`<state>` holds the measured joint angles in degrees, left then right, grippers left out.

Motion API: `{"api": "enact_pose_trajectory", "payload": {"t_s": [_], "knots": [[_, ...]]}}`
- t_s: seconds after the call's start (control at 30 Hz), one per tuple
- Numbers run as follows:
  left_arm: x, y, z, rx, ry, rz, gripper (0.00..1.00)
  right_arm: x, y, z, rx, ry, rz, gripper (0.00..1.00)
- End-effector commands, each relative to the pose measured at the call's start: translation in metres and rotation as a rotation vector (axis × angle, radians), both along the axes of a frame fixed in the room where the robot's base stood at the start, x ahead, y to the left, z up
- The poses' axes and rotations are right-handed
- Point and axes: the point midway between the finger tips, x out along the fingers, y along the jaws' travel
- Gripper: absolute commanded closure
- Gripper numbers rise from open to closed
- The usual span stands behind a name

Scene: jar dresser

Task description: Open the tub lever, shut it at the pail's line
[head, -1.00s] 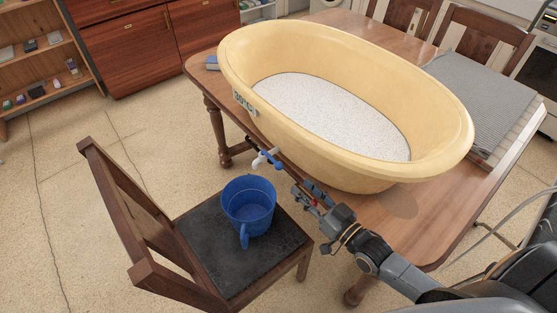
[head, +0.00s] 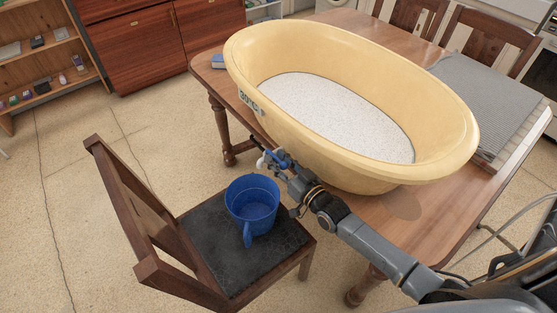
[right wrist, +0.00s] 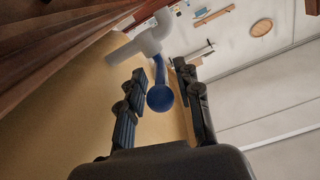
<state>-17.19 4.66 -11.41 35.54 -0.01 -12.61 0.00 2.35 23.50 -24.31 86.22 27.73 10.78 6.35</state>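The yellow tub (head: 300,130) stands on the table and holds a white speckled fill. Its white tap (head: 263,160) sticks out over the table's edge and has a blue lever, seen round-ended in the right wrist view (right wrist: 160,97). My right gripper (head: 278,160) is at the tap. In the right wrist view its two fingers (right wrist: 163,100) are apart, with the lever between them; no firm grip shows. The blue pail (head: 250,208) stands upright on the chair, below the tap. I cannot make out a line in it or any stream. My left gripper is not in view.
The chair (head: 205,250) has a dark seat and stands beside the wooden table (head: 430,230). A grey ribbed mat (head: 485,95) lies on the table at the right. A small blue item (head: 218,62) lies at the far left corner. The floor on the left is clear.

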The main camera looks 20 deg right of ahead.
Motion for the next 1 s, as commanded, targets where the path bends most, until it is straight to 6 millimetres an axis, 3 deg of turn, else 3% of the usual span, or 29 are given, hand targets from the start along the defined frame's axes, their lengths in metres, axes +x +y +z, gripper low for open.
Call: {"api": "enact_pose_trajectory", "payload": {"t_s": [0.1,0.3,0.63,1.0], "knots": [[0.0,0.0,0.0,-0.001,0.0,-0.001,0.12,0.0,0.0,0.0,0.0,0.0,0.0,0.66],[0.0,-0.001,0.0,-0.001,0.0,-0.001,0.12,0.0,0.0,0.0,0.0,0.0,0.0,1.0],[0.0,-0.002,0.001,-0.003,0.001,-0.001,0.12,0.0,0.0,0.001,0.001,-0.001,-0.003,1.0],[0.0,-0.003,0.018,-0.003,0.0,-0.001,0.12,0.0,0.004,0.005,0.007,-0.007,-0.089,1.0]]}}
